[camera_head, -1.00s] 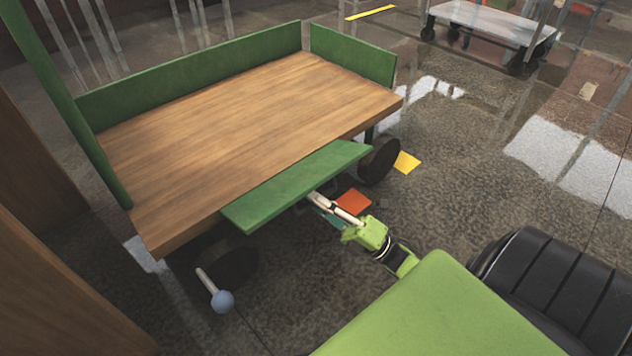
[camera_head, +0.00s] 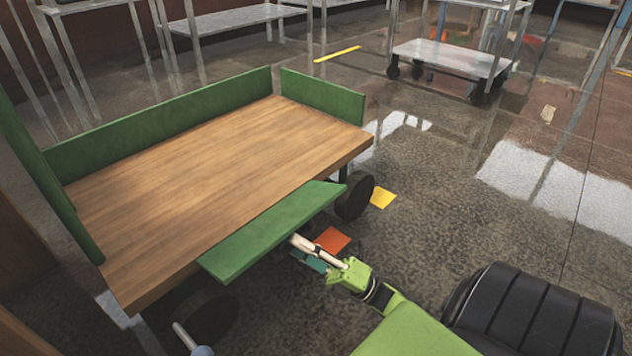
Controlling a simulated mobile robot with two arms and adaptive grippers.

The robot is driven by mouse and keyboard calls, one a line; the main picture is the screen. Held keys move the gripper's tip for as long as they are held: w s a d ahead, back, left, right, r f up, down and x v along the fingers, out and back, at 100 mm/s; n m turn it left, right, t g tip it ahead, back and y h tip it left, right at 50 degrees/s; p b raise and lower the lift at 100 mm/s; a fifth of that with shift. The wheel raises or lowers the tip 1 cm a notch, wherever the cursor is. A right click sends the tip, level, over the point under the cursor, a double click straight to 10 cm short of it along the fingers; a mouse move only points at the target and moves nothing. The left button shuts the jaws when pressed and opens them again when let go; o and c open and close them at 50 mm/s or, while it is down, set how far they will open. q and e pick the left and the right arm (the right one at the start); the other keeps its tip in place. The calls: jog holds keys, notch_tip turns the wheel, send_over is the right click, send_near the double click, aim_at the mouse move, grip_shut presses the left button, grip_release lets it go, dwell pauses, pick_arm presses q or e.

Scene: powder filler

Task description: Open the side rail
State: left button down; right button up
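The cart has a wooden deck (camera_head: 190,190). Its near side rail (camera_head: 270,232), a green board, is folded outward along the near long edge, roughly level with the deck. My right gripper (camera_head: 300,243) reaches in from the lower right, with its pale fingers at the outer edge of this rail, near its middle. The fingertips are partly hidden by the rail, so I cannot tell whether they touch it or are shut.
Green boards stand upright at the far long side (camera_head: 170,125) and right end (camera_head: 322,95). A green post (camera_head: 45,165) rises at the left. Yellow (camera_head: 383,198) and orange (camera_head: 332,240) squares lie on the floor. Open floor extends right; a grey trolley (camera_head: 455,58) stands behind.

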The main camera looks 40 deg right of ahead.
jog(key=v, duration=1.1)
